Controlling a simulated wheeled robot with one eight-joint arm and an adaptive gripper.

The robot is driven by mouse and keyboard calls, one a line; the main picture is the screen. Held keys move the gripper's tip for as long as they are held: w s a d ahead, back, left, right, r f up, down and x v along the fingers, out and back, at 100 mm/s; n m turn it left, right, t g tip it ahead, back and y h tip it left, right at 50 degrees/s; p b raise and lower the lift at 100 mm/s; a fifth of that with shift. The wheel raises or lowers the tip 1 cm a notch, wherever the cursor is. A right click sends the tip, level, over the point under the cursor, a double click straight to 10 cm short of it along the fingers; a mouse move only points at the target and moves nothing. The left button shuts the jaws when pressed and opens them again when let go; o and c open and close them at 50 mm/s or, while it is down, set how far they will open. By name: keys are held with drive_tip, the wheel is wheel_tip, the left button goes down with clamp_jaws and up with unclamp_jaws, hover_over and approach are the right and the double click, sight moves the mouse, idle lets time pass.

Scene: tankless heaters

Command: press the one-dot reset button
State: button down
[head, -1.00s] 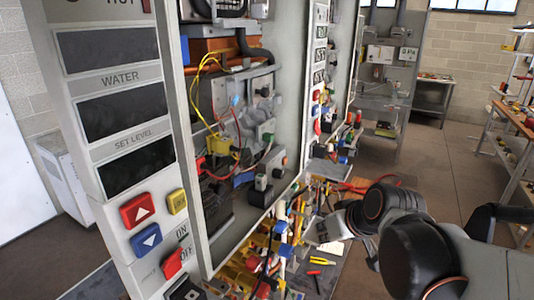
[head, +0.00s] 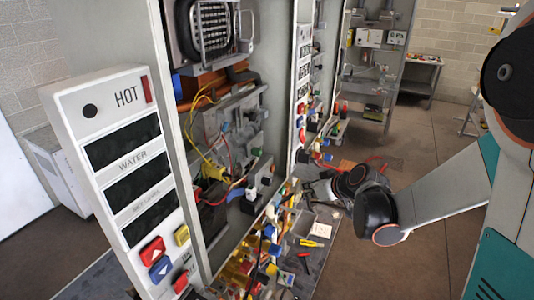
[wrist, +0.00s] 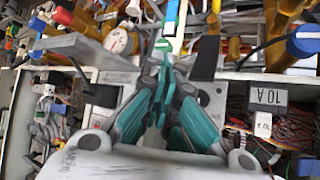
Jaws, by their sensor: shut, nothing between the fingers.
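I cannot make out a button marked with one dot in either view. In the wrist view my gripper (wrist: 163,62) has its teal fingers together and empty. A green and white upright piece (wrist: 171,22) stands just beyond the fingertips; I cannot tell whether they touch. In the head view the end of my arm is low at the middle, near the open heater cabinet (head: 275,105), and the fingers are hard to make out. A heater panel (head: 120,95) marked HOT has a black round spot, dark displays, red up (head: 152,251) and blue down (head: 160,268) buttons.
Wires, valves and a white round dial (wrist: 118,41) crowd around. Below the cabinet, tools such as yellow pliers (head: 311,243) lie about. Floor (head: 430,190) is clear at right.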

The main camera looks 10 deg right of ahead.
sight(273, 168)
drive_tip(key=shift+w+d+r+n+t+p, duration=0.1)
drive_tip(key=shift+w+d+n+t+p, duration=0.1)
drive_tip(key=shift+w+d+p, duration=0.4)
drive_tip(key=shift+w+d+r+n+t+p, duration=0.1)
drive_tip(key=shift+w+d+t+p, duration=0.15)
drive_tip(key=shift+w+p, duration=0.6)
drive_tip(key=shift+w+a+p, duration=0.1)
drive_tip(key=shift+w+a, duration=0.75)
drive_tip(key=shift+a, duration=0.35)
drive_tip(key=shift+w+a+p, duration=0.15)
drive_tip(key=shift+w+a, duration=0.7)
drive_tip(key=shift+a, duration=0.3)
drive_tip(key=shift+w+a+p, duration=0.1)
drive_tip(key=shift+w+a, duration=0.75)
drive_tip(key=shift+a, duration=0.35)
drive_tip(key=shift+a+f, duration=0.1)
drive_tip(key=shift+w+a+b, duration=0.2)
drive_tip(key=shift+a+b, duration=0.1)
